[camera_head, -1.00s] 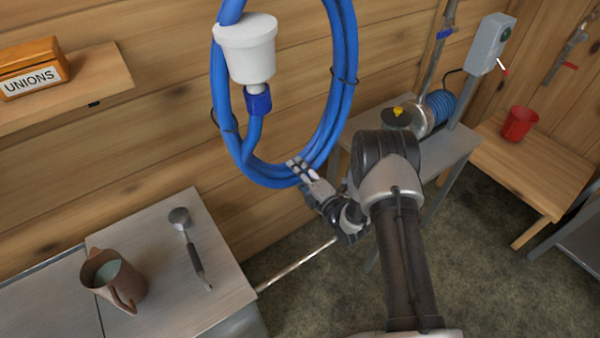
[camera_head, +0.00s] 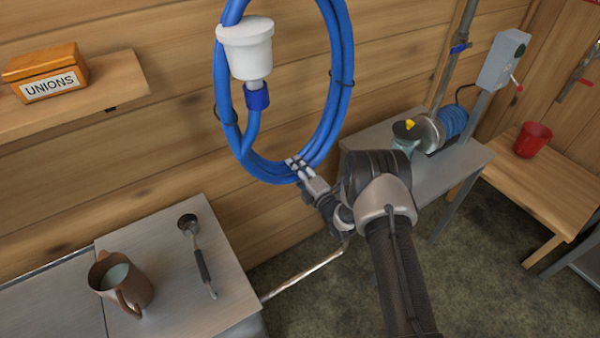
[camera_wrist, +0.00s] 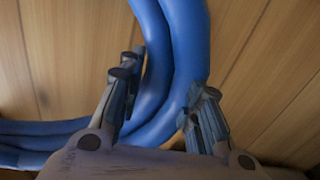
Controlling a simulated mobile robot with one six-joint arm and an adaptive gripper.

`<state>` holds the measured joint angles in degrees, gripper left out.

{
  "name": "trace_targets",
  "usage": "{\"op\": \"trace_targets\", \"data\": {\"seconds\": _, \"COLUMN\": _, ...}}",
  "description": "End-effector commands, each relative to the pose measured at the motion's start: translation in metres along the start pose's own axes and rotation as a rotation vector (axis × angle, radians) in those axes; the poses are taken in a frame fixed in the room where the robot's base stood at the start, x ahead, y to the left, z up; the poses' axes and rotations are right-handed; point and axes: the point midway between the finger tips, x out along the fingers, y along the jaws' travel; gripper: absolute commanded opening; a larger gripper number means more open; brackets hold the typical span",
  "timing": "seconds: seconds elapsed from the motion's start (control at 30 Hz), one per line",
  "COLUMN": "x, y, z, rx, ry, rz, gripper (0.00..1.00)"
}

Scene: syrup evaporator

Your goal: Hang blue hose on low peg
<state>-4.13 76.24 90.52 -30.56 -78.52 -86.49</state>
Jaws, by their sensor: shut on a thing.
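The blue hose (camera_head: 338,100) is a tied coil of several loops, held upright in front of the plank wall. Its top runs out of the head view. A white cup-shaped fitting (camera_head: 246,48) with a blue collar sits on its left side. My gripper (camera_head: 297,166) is shut on the lower right part of the coil. In the wrist view the hose (camera_wrist: 160,75) passes between the two fingers of my gripper (camera_wrist: 165,105), with two strands clearly seen. The low peg is not visible in either view.
A shelf (camera_head: 120,93) with a UNIONS box (camera_head: 45,80) is at left. A metal counter (camera_head: 170,285) holds a brown jug (camera_head: 120,280) and a ladle (camera_head: 200,255). A grey table (camera_head: 440,175) with a pump (camera_head: 428,132) and a bench (camera_head: 535,195) with a red bucket (camera_head: 532,140) stand at right.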

Motion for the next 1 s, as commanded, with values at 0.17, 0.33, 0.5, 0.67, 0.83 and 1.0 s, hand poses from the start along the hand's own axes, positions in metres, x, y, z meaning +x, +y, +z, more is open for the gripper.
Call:
{"op": "trace_targets", "data": {"seconds": 0.17, "x": 0.013, "y": 0.004, "z": 0.001, "rx": -0.001, "ry": -0.001, "rz": 0.01, "gripper": 0.0}}
{"op": "trace_targets", "data": {"seconds": 0.33, "x": 0.024, "y": 0.003, "z": 0.001, "rx": -0.001, "ry": -0.001, "rz": 0.009, "gripper": 0.0}}
{"op": "trace_targets", "data": {"seconds": 0.5, "x": 0.035, "y": 0.004, "z": 0.0, "rx": -0.001, "ry": 0.0, "rz": 0.01, "gripper": 0.0}}
{"op": "trace_targets", "data": {"seconds": 0.67, "x": 0.045, "y": 0.004, "z": 0.001, "rx": -0.001, "ry": -0.001, "rz": 0.01, "gripper": 0.0}}
{"op": "trace_targets", "data": {"seconds": 0.83, "x": 0.056, "y": 0.003, "z": 0.001, "rx": -0.001, "ry": -0.001, "rz": 0.01, "gripper": 0.0}}
{"op": "trace_targets", "data": {"seconds": 1.0, "x": 0.067, "y": 0.004, "z": 0.0, "rx": -0.001, "ry": -0.001, "rz": 0.011, "gripper": 0.0}}
